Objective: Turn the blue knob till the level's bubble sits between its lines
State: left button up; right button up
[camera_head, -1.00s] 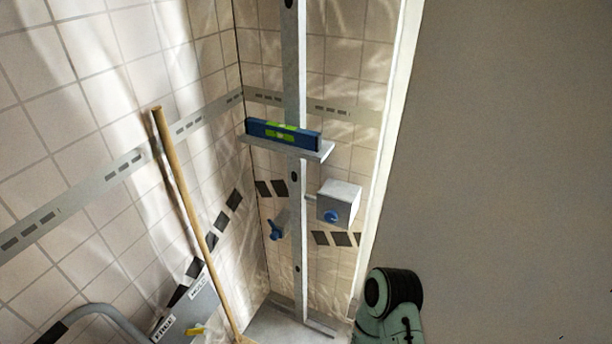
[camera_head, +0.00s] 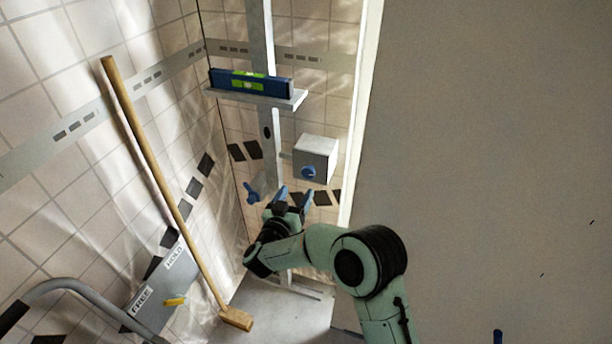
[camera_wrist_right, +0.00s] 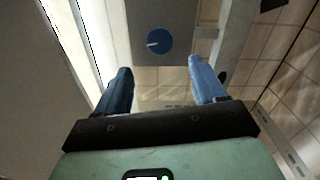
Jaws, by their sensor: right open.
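The blue knob (camera_head: 308,172) is on the front of a light grey box (camera_head: 318,152) beside the upright post. In the right wrist view the knob (camera_wrist_right: 159,41) is a round blue disc with a pale mark, ahead of and between the fingers. My right gripper (camera_head: 293,193) is open and empty, below and left of the knob and apart from it; its blue fingers also show in the right wrist view (camera_wrist_right: 160,75). The blue level (camera_head: 250,83) with a green window lies on a shelf (camera_head: 297,101) on the post. The bubble is too small to place. My left gripper is out of view.
A blue wing-shaped handle (camera_head: 252,194) is left of my right gripper. A wooden-handled mallet or broom (camera_head: 150,160) leans at the left, near a panel marked FREE and HOLD with a yellow lever (camera_head: 174,301). A plain grey wall (camera_head: 490,150) fills the right.

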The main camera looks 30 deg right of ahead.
aim_at(306, 173)
jog(key=x, duration=0.9)
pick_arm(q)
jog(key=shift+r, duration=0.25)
pick_arm(e)
jog(key=c, duration=1)
jog(key=n+p, duration=0.2)
jog(key=p, duration=0.1)
jog(key=n+p, duration=0.2)
jog(key=p, duration=0.1)
jog(key=shift+w+a+r, duration=0.15)
jog(key=shift+r, duration=0.05)
jog(key=shift+f+n, duration=0.1)
jog(key=shift+n, duration=0.4)
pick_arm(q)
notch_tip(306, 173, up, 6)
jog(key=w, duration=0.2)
pick_arm(e)
jog(key=shift+f, duration=0.2)
